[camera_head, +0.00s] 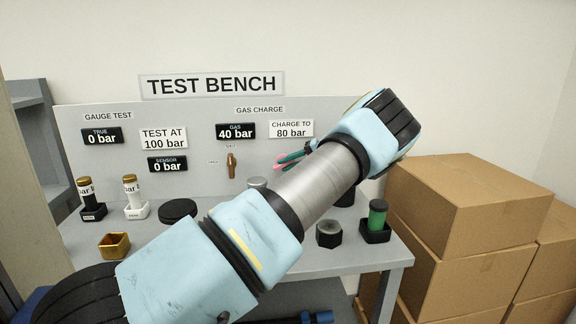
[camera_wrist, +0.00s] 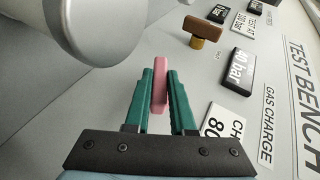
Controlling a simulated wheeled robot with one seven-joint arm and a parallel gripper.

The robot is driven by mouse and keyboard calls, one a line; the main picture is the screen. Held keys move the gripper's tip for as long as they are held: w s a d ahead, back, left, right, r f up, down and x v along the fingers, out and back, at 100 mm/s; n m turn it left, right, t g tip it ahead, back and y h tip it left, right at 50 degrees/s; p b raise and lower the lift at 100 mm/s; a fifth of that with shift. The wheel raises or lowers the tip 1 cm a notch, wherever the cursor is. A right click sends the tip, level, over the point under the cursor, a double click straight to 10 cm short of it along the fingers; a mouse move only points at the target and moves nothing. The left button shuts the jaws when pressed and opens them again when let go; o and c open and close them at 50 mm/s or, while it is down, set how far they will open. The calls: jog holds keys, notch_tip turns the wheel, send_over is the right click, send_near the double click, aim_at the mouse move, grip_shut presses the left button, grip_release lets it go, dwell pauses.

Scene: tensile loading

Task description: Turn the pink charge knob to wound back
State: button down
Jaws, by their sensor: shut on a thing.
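The pink charge knob (camera_wrist: 159,84) stands out from the grey panel, between the two green fingers of my gripper (camera_wrist: 160,92) in the wrist view. My gripper is shut on it, with a finger on each side. In the head view a bit of the pink knob (camera_head: 280,165) shows beside my green fingers (camera_head: 292,157). My arm hides most of that spot, so any knob markings cannot be read. The gas display (camera_head: 235,131) reads 40 bar, and the white sign (camera_head: 291,129) beside it says charge to 80 bar.
A brown vent handle (camera_head: 231,165) sits left of the pink knob; it also shows in the wrist view (camera_wrist: 203,27). Gauges (camera_head: 133,195), a brass cup (camera_head: 115,245) and a green cylinder (camera_head: 377,214) stand on the bench. Cardboard boxes (camera_head: 465,205) are stacked at right.

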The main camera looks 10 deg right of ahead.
jog(key=c, duration=0.8)
grip_release()
jog(key=shift+o, duration=0.2)
jog(key=b+v, duration=0.3)
jog(key=v, duration=0.7)
jog(key=shift+d+r+b, duration=0.15)
jog(key=shift+d+b, duration=0.15)
jog(key=shift+s, duration=0.1)
